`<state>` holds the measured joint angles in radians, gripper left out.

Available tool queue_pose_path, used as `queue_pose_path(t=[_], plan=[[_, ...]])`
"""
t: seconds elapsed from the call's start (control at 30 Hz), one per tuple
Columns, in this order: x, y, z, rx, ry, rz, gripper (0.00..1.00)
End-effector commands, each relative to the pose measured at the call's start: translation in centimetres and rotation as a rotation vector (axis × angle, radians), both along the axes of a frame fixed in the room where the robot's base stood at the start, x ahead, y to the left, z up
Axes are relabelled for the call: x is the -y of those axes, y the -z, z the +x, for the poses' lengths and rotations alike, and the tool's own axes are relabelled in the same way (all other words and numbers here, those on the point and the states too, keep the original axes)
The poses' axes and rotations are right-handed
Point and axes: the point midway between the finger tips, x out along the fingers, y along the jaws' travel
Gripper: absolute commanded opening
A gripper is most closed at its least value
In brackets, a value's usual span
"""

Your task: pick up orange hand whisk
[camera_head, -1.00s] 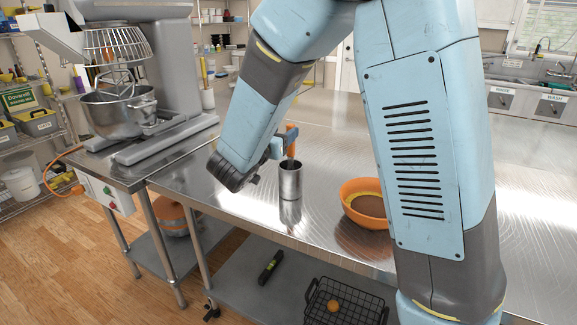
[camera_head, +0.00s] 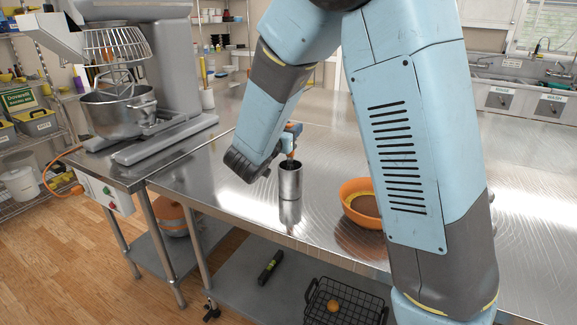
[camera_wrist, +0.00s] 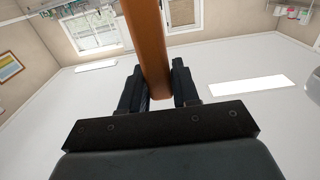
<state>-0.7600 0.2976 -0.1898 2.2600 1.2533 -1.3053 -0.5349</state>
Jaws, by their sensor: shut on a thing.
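The orange hand whisk (camera_wrist: 148,40) shows in the wrist view as an orange-brown handle running down between my two black fingers. My gripper (camera_wrist: 157,82) is shut on this handle. In the head view my gripper (camera_head: 291,138) is just above a metal cylinder (camera_head: 290,181) standing on the steel table. Only a little orange of the whisk shows there, at the gripper. The whisk's lower part goes down toward the cylinder's mouth, and its wire end is hidden.
A large mixer (camera_head: 165,75) stands at the left. A black wire basket (camera_head: 345,303) sits on the lower shelf. The table beyond the cylinder is clear.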

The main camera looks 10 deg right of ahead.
Motion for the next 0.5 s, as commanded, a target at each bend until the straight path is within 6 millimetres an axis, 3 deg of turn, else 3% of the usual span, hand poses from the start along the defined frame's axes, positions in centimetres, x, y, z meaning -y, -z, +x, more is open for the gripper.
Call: queue_pose_path(t=[0.27,0.5], plan=[[-0.03,0.00,-0.01,0.000,0.000,0.000,0.01],[-0.04,-0.10,-0.01,0.000,0.000,0.000,0.00]])
